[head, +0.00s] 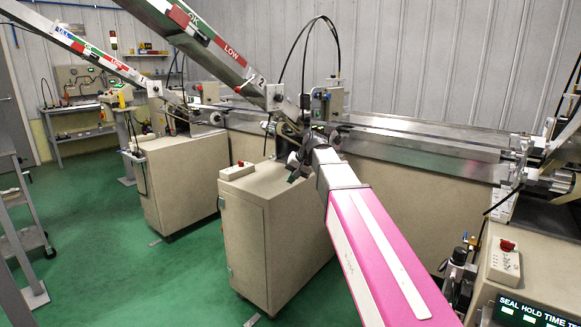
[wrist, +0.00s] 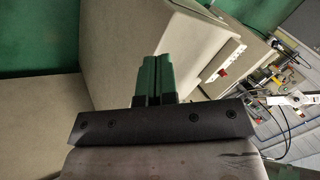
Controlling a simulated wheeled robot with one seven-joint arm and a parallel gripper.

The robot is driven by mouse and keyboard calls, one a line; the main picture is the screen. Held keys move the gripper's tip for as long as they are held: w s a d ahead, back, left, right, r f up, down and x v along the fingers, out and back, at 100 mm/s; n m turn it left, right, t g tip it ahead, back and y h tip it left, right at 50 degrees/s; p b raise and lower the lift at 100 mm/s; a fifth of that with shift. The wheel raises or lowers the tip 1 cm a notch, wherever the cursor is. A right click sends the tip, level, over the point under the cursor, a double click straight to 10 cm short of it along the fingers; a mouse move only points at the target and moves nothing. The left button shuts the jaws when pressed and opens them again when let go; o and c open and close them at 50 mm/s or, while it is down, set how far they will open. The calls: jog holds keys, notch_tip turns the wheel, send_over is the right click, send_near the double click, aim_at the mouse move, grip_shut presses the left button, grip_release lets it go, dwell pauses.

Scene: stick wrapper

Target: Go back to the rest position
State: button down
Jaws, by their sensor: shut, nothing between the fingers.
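My gripper (wrist: 156,72) shows in the wrist view as two dark green fingers pressed together, shut and empty. In the head view my arm, with its pink and white cover, reaches from the bottom right to the middle. Its gripper (head: 297,166) is small and dark there, in front of the machine and near the top of the beige cabinet (head: 262,240). I cannot tell from the head view whether it touches anything.
Two sloped chutes (head: 215,42) come down from the upper left to the long metal conveyor (head: 420,138). A second cabinet (head: 185,175) stands further left. A control box with a red button (head: 505,262) is at the right. Green floor (head: 130,262) is open at the lower left.

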jog(key=s+d+f+g+h, duration=0.1)
jog(key=s+d+f+h, duration=0.1)
jog(key=s+d+f, duration=0.4)
jog(key=s+d+f+g+h, duration=0.1)
jog(key=s+d+f, duration=0.5)
jog(key=f, duration=0.9)
jog(key=s+d+f+h, duration=0.2)
jog(key=s+d+f, duration=0.4)
jog(key=s+f, duration=0.4)
jog(key=shift+d+f+g+h, duration=0.35)
jog(key=shift+f+g+h, duration=0.05)
jog(key=shift+f, duration=0.2)
